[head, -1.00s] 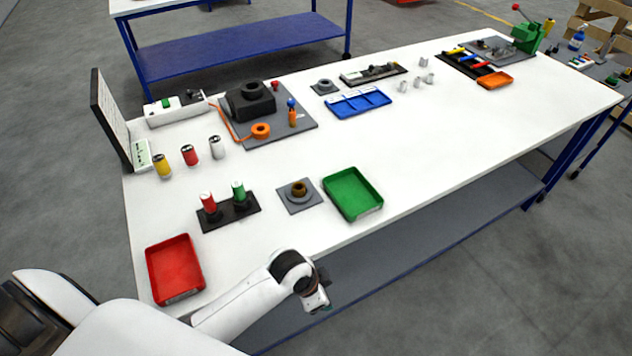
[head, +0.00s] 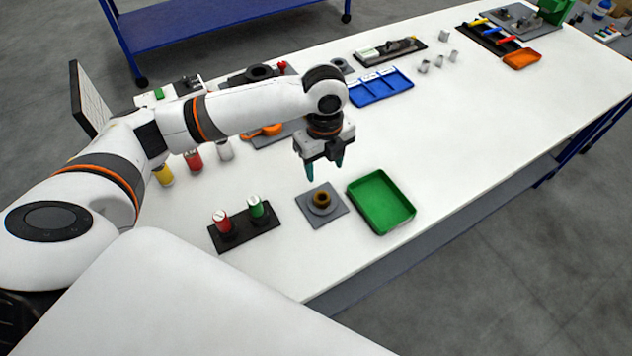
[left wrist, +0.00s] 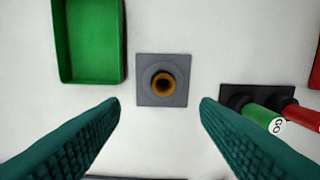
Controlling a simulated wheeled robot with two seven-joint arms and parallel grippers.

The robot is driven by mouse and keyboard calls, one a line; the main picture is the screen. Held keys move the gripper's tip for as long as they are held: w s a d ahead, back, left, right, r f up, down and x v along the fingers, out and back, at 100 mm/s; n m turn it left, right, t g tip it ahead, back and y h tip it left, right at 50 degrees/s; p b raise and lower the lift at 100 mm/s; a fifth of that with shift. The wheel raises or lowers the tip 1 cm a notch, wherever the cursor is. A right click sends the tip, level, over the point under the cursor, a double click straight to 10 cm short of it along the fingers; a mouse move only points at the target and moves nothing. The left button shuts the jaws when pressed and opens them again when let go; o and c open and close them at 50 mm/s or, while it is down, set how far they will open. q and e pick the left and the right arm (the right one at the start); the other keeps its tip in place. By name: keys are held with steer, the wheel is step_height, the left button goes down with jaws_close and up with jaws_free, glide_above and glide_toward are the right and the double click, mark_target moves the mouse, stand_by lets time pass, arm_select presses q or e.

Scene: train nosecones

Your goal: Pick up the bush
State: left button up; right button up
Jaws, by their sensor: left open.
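The bush (head: 321,198) is a small bronze-brown ring with a dark hole. It sits on a round grey seat on a square grey plate (head: 334,212), on the white table. In the left wrist view the bush (left wrist: 163,84) shows from above, between and beyond the two teal fingers. My left gripper (head: 325,171) is open and empty, pointing down, above and a little behind the bush in the head view. The fingers (left wrist: 160,112) are wide apart and do not touch it. My right gripper is not in view.
A green tray (head: 381,229) lies just right of the plate. A dark holder (head: 226,240) with a red and a green cylinder stands to its left. A blue divided tray (head: 366,100) lies farther back. The table's front edge is near.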

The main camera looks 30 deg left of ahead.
arm_select(q)
steer(key=p, duration=0.2)
glide_above(322, 193)
step_height(322, 193, down, 5)
steer(key=shift+s+d+f, duration=0.2)
steer(key=shift+s+f, duration=0.25)
steer(key=shift+f, duration=0.2)
step_height(322, 193, down, 4)
steer(key=shift+s+r+p, duration=0.1)
steer(key=shift+r+p, duration=0.1)
steer(key=shift+p, duration=0.5)
steer(key=shift+f, duration=0.5)
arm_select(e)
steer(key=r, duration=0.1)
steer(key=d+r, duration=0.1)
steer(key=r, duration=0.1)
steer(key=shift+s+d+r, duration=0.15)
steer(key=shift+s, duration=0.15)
arm_select(q)
steer(key=c, duration=1.1)
steer(key=shift+c, duration=0.2)
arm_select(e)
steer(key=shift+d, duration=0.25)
arm_select(q)
steer(key=shift+r, duration=0.15)
